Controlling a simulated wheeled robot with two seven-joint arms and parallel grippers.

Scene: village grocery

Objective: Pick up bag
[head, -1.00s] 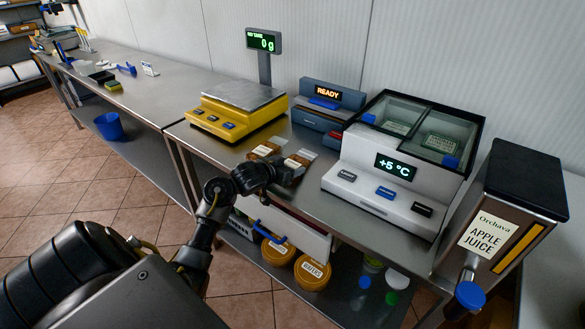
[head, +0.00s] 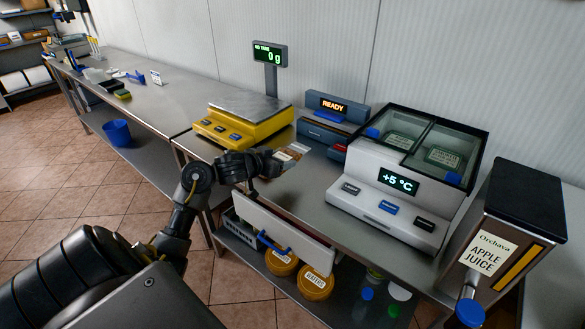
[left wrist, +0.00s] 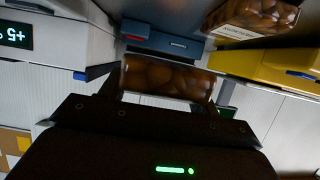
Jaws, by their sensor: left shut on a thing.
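My left gripper (head: 268,163) is over the counter in front of the yellow scale and is shut on a bag. In the left wrist view, which is upside down, this clear bag of brown rounded contents (left wrist: 168,78) lies across between the two fingers. In the head view a brown bag with a white label (head: 291,154) shows just past the fingertips. A second, similar bag with a pale label (left wrist: 255,18) lies on the counter near the scale in the left wrist view; in the head view my gripper seems to hide it. My right gripper is not in view.
The yellow scale (head: 243,115) stands behind and left of my gripper. A blue-grey device reading READY (head: 340,108) is behind it. A white cooler (head: 390,190) and a juice dispenser (head: 505,225) stand to the right. The counter left of the scale is mostly clear.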

